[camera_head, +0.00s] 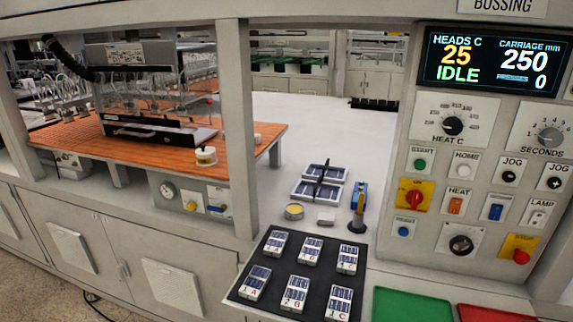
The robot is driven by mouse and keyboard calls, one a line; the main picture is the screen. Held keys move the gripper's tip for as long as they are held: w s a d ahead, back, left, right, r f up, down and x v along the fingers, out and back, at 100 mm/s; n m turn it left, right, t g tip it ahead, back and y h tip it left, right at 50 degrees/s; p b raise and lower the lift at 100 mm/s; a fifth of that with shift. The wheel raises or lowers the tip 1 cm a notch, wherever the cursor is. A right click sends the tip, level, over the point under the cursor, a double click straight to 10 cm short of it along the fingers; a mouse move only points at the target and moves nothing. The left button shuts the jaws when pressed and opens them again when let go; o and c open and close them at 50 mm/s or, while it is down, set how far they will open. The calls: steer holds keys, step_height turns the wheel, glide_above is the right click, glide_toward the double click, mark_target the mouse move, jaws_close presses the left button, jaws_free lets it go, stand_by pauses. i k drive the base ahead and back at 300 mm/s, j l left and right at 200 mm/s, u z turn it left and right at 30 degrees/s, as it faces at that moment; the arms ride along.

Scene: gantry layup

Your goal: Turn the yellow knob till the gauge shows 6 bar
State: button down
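A small round gauge (168,190) with a white dial is on the grey panel (156,207) under the orange-topped bench, left of centre. Its needle and numbers are too small to read. The yellow knob (191,206) sits on the same panel, right of and a little below the gauge. A blue handle (216,209) is just right of the yellow knob. My gripper is not in view, and nothing is seen touching the knob.
A grey post (238,130) rises just right of the panel. A black tray (262,292) with several labelled pieces lies front centre. The control console (470,190) stands at right, its screen reading 25, IDLE, 250 and 0. Cabinets (150,265) run below the panel.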

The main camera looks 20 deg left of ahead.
mark_target(191, 206)
steer(key=u, duration=1.65)
